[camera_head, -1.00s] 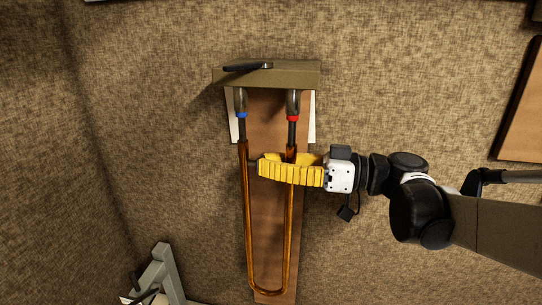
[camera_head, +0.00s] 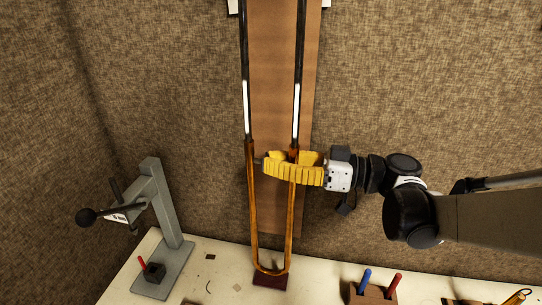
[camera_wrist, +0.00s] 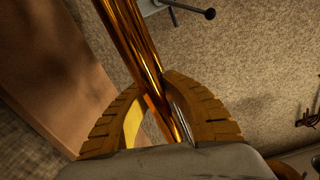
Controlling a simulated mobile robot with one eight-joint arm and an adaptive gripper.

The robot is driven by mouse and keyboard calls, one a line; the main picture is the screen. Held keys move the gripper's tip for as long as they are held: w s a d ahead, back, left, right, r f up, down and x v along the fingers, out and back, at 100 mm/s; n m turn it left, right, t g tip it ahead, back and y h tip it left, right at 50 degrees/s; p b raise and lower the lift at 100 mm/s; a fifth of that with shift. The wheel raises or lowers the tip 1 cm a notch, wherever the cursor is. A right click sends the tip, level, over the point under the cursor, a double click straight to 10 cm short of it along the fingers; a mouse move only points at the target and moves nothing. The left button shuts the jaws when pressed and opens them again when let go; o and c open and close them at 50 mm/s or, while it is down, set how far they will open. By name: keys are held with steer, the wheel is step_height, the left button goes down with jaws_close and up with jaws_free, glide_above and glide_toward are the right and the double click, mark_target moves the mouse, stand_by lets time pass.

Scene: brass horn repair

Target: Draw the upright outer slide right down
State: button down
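The brass outer slide (camera_head: 252,215) hangs upright as a long U in the head view, its bow at the bottom. Dark inner tubes with white lower parts (camera_head: 297,105) run up from its two legs and leave the picture at the top. My gripper (camera_head: 270,167) reaches in from the right, its yellow fingers around the upper part of the slide's right leg. In the wrist view the brass tube (camera_wrist: 140,45) runs between the two curved fingers (camera_wrist: 150,95), which close around it. Finger contact is partly hidden.
A brown board (camera_head: 275,65) stands behind the slide. Below, a pale bench top (camera_head: 225,265) holds a dark red block (camera_head: 270,281) right by the bow. A grey lever stand (camera_head: 165,215) is at left; a wooden holder with blue and red handles (camera_head: 372,294) is at lower right.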

steer(key=shift+s+f, duration=0.1)
steer(key=shift+f, duration=0.4)
steer(key=c, duration=1.5)
jaws_free()
steer(key=d, duration=0.4)
steer(key=s+d, duration=0.1)
steer(key=d, duration=0.7)
steer(key=shift+s, duration=0.3)
